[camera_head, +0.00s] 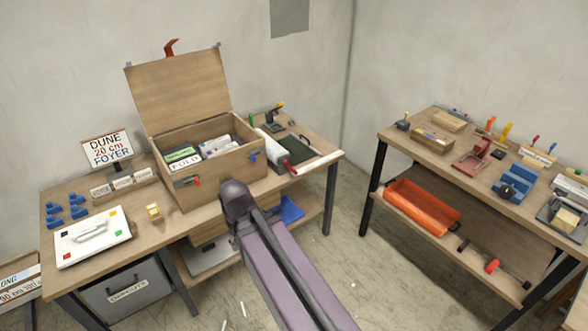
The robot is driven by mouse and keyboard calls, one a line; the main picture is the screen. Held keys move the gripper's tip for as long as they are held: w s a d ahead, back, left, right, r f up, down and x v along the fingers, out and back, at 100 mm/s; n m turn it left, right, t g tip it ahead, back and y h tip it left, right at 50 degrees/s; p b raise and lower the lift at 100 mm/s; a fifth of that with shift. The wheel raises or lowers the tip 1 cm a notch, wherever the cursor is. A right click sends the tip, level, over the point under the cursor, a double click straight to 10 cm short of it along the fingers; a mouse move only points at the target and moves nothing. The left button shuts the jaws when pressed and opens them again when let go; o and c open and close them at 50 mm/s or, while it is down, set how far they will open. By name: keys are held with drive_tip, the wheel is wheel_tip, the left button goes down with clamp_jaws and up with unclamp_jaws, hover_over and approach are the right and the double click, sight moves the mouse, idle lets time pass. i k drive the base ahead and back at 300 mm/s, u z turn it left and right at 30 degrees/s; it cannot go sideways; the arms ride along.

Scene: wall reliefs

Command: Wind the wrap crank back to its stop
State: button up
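I cannot single out the wrap crank with certainty.
The box lid (178,92) stands raised. A white case (93,237), blue pieces (66,212) and a sign (107,148) occupy the bench's left. A second bench (450,160) at right carries several tools, with an orange tray (422,205) below. Open floor lies between the benches.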

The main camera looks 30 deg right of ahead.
sight(274, 151)
drive_tip(key=i, duration=0.85)
drive_tip(key=u, duration=0.05)
